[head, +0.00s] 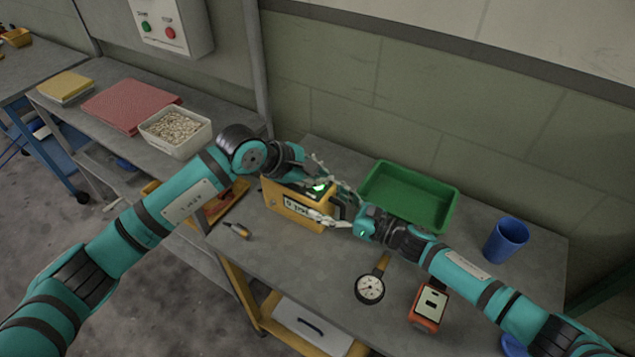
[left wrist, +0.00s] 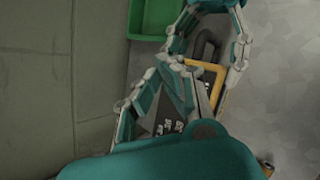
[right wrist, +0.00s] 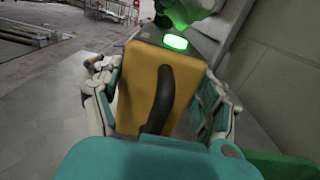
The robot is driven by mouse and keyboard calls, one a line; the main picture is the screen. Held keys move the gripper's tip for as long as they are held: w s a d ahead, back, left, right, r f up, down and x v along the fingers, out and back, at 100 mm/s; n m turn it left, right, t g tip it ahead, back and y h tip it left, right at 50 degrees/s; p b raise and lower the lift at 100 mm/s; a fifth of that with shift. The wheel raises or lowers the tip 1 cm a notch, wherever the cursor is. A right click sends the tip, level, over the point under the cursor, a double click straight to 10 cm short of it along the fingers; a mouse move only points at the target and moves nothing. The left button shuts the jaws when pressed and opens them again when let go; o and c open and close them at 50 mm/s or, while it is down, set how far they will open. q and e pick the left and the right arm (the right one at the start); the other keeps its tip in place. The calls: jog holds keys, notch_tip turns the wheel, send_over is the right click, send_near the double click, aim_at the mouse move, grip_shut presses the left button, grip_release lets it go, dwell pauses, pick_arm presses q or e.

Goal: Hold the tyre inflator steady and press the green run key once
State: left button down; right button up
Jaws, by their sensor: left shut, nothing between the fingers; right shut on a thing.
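The tyre inflator (head: 292,210) is a yellow box with a dark top, upright on the grey bench. Its green run key (head: 319,187) glows on top; it also shows bright in the right wrist view (right wrist: 175,42). My right gripper (head: 338,214) is shut on the inflator, its fingers on both sides of the yellow body (right wrist: 145,85) around the black handle. My left gripper (head: 322,180) is shut and empty, its tips pointing down just over the top by the key and lit green. I cannot tell whether they touch the key. In the left wrist view the fingers (left wrist: 178,68) partly hide the inflator.
A green tray (head: 408,195) stands behind the inflator. A blue cup (head: 506,240), a round gauge (head: 370,288) and an orange device (head: 429,306) lie to the right and front. A small screwdriver-like tool (head: 237,230) lies left. A bin of pale pieces (head: 176,131) sits on the other bench.

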pick_arm(q)
jog(key=shift+r, duration=0.3)
jog(key=shift+r, duration=2.45)
pick_arm(e)
jog(key=o, duration=1.7)
jog(key=shift+o, duration=0.2)
